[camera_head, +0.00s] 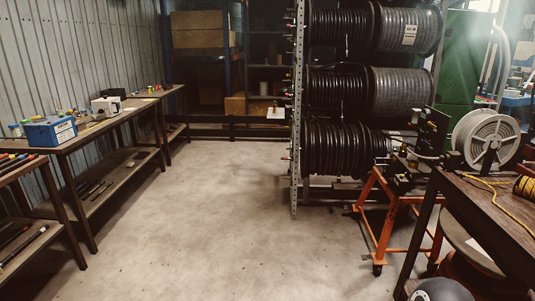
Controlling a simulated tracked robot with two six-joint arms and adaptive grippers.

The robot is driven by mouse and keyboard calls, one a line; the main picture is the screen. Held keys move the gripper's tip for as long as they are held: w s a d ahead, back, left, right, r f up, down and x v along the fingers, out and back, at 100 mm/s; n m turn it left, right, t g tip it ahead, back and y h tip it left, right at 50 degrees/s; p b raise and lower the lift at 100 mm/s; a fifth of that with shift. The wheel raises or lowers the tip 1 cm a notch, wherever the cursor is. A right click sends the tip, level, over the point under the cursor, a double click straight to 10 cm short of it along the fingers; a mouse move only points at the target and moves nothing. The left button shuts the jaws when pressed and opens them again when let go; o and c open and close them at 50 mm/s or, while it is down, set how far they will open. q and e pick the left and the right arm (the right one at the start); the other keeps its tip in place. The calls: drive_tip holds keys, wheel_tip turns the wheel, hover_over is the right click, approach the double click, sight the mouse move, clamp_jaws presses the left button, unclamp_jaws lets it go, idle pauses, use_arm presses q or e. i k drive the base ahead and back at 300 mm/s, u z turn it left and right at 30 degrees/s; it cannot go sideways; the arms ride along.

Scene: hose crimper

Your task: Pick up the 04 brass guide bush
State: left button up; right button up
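I cannot make out the 04 brass guide bush in the head view. Small items lie on the left workbench (100,128), but they are too small to tell apart. Neither my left gripper nor my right gripper is in view.
A blue box (48,133) and a white device (106,106) sit on the left benches. A rack of black hose reels (340,92) stands at the centre right. An orange stand (385,228) and a dark table (500,212) with a grey reel (487,140) are right. The floor (210,215) between is clear.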

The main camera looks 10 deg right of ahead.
sight(393, 159)
drive_tip(key=z, duration=0.3)
drive_tip(key=i, duration=1.35)
drive_tip(key=z, duration=0.7)
drive_tip(key=i, duration=0.7)
drive_tip(key=z, duration=0.25)
drive_tip(key=k, duration=0.9)
drive_tip(key=z, duration=0.15)
drive_tip(key=i, duration=0.9)
drive_tip(key=u, duration=0.05)
drive_tip(key=k, duration=1)
